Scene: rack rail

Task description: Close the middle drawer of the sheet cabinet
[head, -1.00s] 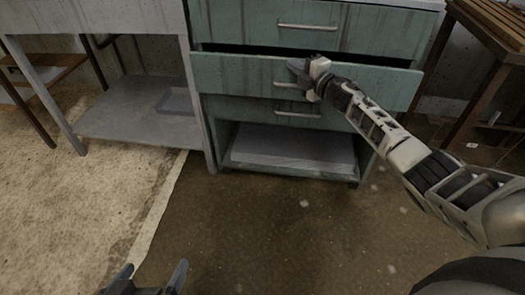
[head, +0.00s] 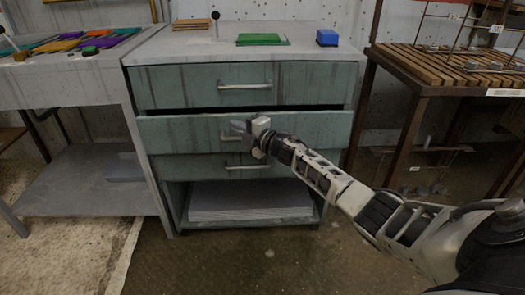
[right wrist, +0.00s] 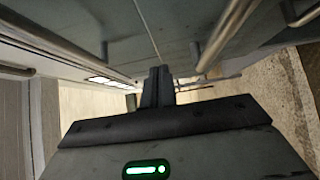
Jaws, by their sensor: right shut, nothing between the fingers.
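The sheet cabinet (head: 138,75) is a grey-green metal unit in the middle of the head view. Its middle drawer (head: 185,134) stands out from the front, with a dark gap above its top edge. My right gripper (head: 240,128) is at the middle of that drawer's front, over its handle, and hides most of it. Its fingers are together and empty; they also show in the right wrist view (right wrist: 157,86). I cannot tell whether they touch the drawer front. The top drawer (head: 180,88) and the lower drawer (head: 190,167) look shut. My left gripper is out of view.
Below the drawers is an open shelf with a stack of sheets (head: 250,200). A grey table (head: 70,80) adjoins on the left, a slatted wooden bench (head: 440,70) stands on the right.

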